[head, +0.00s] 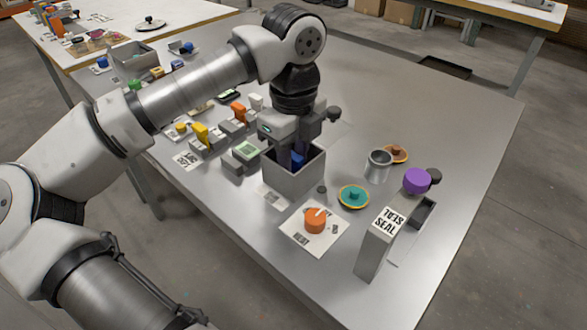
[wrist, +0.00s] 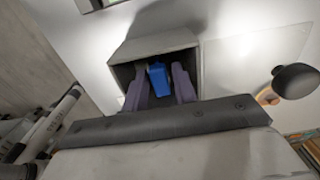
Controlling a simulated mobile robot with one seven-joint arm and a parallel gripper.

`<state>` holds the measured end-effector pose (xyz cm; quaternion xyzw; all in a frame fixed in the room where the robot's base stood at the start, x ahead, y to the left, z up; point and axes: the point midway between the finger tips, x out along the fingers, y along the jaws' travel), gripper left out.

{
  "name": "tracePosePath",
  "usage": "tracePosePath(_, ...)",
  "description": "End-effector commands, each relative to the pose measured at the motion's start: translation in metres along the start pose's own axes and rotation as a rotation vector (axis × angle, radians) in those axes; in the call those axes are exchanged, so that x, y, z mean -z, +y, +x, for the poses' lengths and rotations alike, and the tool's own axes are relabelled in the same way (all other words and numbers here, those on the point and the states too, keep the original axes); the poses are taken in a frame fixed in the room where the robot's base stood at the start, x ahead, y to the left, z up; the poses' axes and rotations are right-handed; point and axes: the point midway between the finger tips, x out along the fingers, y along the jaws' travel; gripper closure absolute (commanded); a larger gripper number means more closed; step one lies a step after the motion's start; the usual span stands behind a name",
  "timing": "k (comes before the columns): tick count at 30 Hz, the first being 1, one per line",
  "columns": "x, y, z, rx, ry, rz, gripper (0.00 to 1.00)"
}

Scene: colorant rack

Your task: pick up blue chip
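The blue chip (wrist: 159,80) is a small bright-blue block inside a grey open-topped bin (head: 287,180). The bin also shows in the wrist view (wrist: 152,47). My gripper (wrist: 160,78) points down into the bin, with its two dark purple-grey fingers apart on either side of the chip. The chip looks slightly tilted and fills most of the gap. I cannot tell whether both fingers press on it. In the head view my gripper (head: 296,150) and the bin wall hide most of the chip.
An orange knob (head: 315,220) on a white card, a teal dish (head: 354,196), a metal cup (head: 378,165), a purple knob (head: 417,180) and a grey SEAL stand (head: 375,247) lie right of the bin. Yellow and orange pieces stand left. The table's far right is clear.

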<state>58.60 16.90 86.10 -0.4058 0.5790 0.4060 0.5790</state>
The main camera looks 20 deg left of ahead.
Motion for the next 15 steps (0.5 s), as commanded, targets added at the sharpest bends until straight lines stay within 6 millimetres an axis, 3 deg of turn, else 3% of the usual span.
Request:
tracePosePath(1,0.0003,-0.0001,0.0072,0.0,0.001,0.001,0.73)
tracePosePath(8,0.0002,-0.0002,0.0064,0.0,0.001,0.0,0.73)
tracePosePath(15,0.0002,-0.0002,0.0063,0.0,0.0,0.0,1.0)
